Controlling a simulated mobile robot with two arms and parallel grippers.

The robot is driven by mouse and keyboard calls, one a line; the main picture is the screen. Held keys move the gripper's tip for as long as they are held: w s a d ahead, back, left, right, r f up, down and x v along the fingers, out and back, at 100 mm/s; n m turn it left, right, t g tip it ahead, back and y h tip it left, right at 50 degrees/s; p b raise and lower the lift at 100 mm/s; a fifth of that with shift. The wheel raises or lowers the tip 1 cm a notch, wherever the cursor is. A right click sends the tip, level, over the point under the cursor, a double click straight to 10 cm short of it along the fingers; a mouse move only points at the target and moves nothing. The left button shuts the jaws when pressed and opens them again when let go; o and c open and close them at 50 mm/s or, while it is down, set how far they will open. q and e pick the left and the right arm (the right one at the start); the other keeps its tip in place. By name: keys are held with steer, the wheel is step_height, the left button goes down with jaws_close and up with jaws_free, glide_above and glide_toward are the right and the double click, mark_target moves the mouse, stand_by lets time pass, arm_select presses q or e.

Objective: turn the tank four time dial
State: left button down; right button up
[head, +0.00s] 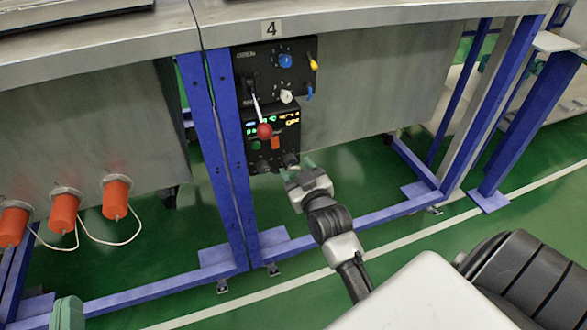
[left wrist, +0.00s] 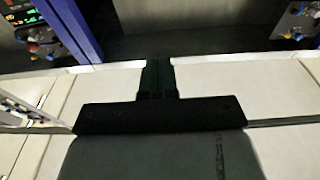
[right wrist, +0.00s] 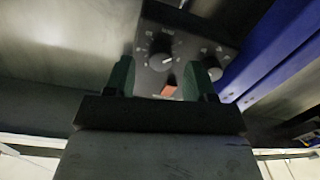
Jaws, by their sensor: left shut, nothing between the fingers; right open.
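The tank four control panel has an upper black box (head: 303,66) and a lower black box (head: 250,130) under the number 4 label (head: 271,28). Two dark dials sit low on the lower box, a right one (head: 291,158) and a left one (head: 260,166). I cannot read which is the time dial. My right gripper (head: 296,172) is open just in front of the right dial. In the right wrist view that dial (right wrist: 160,51), with a white pointer mark, shows beyond and between the fingertips (right wrist: 158,72). My left gripper (head: 68,312) is shut and empty, low at the left.
A red ball lever (head: 264,131) and an orange switch (head: 275,143) sit above the dials. A blue post (head: 228,150) stands left of the panel. Orange cylinders (head: 116,197) stick out at the left. Green floor is open in front.

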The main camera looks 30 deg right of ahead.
arm_select(q)
steer(key=shift+s+d+r+t+h, duration=0.15)
steer(key=shift+r+t+h, duration=0.15)
steer(key=shift+r+t, duration=0.6)
arm_select(e)
steer(key=shift+w+d, duration=0.2)
steer(key=shift+w, duration=0.9)
steer(key=shift+c, duration=0.5)
